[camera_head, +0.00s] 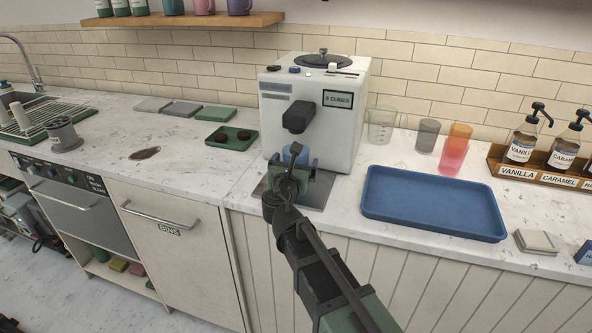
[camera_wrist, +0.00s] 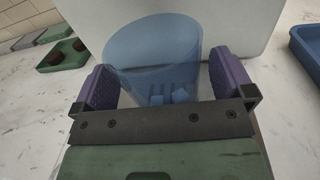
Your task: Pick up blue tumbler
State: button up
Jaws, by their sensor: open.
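The blue tumbler (camera_head: 303,153) stands beneath the spout of the white ice machine (camera_head: 345,120), partly hidden by my arm in the head view. In the wrist view the see-through blue tumbler (camera_wrist: 152,55) holds a few bluish pieces low inside, which look like ice cubes. My gripper (camera_head: 292,166) is open at the tumbler. In the wrist view its purple finger pads (camera_wrist: 166,82) stand on either side of the tumbler's lower part, with a visible gap on the right. Whether the left pad touches is unclear.
A blue tray (camera_head: 433,203) lies empty to the right. A clear measuring jug (camera_head: 381,126), a grey tumbler (camera_head: 427,135) and reddish-orange tumblers (camera_head: 455,150) stand behind it. A green tray (camera_head: 231,138) with dark items is to the left. The spout (camera_head: 299,117) hangs above the tumbler.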

jog(key=shift+w, duration=0.15)
jog(key=c, duration=1.1)
jog(key=shift+o, duration=0.2)
jog(key=shift+r, duration=0.1)
